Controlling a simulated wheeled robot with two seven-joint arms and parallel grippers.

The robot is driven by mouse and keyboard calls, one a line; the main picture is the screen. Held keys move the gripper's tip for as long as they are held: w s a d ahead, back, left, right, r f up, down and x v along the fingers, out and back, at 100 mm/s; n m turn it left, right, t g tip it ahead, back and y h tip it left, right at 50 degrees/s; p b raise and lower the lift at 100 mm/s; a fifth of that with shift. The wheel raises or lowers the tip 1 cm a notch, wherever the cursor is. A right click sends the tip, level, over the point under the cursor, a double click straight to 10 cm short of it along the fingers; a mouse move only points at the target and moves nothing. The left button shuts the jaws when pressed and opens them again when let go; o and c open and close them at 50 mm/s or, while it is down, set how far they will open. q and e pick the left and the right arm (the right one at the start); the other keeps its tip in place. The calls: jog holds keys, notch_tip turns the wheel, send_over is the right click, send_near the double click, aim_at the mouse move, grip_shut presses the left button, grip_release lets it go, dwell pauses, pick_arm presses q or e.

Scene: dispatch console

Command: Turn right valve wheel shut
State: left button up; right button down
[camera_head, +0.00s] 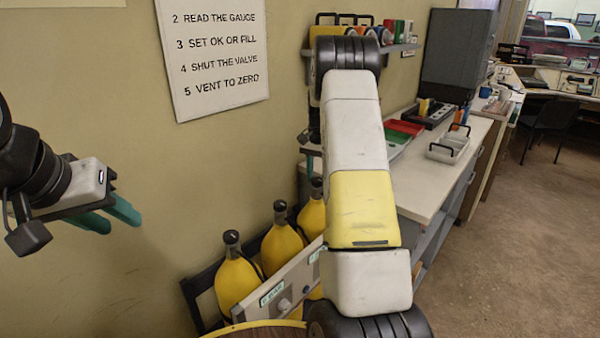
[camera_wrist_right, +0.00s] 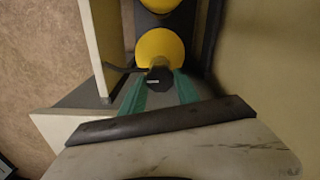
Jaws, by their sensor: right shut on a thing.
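Yellow cylinders with black valve wheels stand in a rack at the lower middle of the head view. The right valve wheel (camera_head: 317,184) tops the rearmost, rightmost cylinder (camera_head: 312,217). My right gripper (camera_head: 311,165) reaches down to it from above, mostly hidden behind my own arm. In the right wrist view the black wheel (camera_wrist_right: 158,77) sits between the teal fingers of my right gripper (camera_wrist_right: 160,84), which is shut on it. The yellow cylinder (camera_wrist_right: 160,48) shows beyond. My left gripper (camera_head: 123,226) hangs at the left by the wall, its teal fingers apart and empty.
A grey panel (camera_head: 294,279) with labels and a knob runs in front of the cylinders. The other cylinders (camera_head: 237,277) (camera_head: 281,247) stand close by on the left. A counter (camera_head: 425,185) with trays lies to the right. A sign (camera_head: 213,52) hangs on the wall.

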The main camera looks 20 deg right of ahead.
aim_at(317, 179)
jog(key=shift+r+m, duration=0.1)
jog(key=shift+m, duration=0.2)
dwell(0.4)
jog(key=c, duration=0.9)
grip_release()
notch_tip(317, 179, up, 8)
jog(key=shift+f, duration=0.2)
